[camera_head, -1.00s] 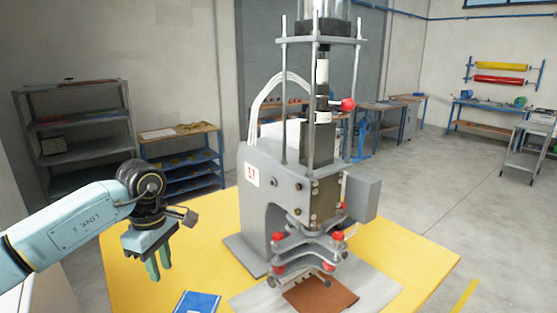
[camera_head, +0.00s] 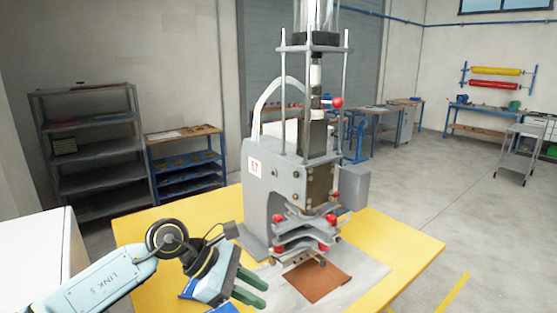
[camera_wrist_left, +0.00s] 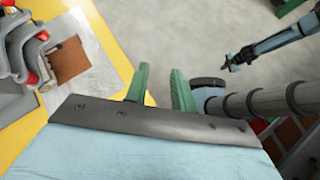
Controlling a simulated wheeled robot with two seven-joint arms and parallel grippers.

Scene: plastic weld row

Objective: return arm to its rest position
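My left arm comes in from the lower left of the head view. Its left gripper (camera_head: 262,291) hangs low in front of the press, tilted, with its green fingers pointing right. In the left wrist view its two green fingers (camera_wrist_left: 160,85) stand apart with nothing between them, so it is open and empty. The left gripper is over the yellow table's front part, apart from the press. My right arm is out of the head view; in the left wrist view its right gripper (camera_wrist_left: 230,63) shows small at the upper right, too small to tell its opening.
A grey press (camera_head: 268,190) with red knobs stands on the yellow table (camera_head: 405,240). A brown sheet (camera_head: 318,281) lies on a grey plate before it. Shelves (camera_head: 95,150) stand at the back left.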

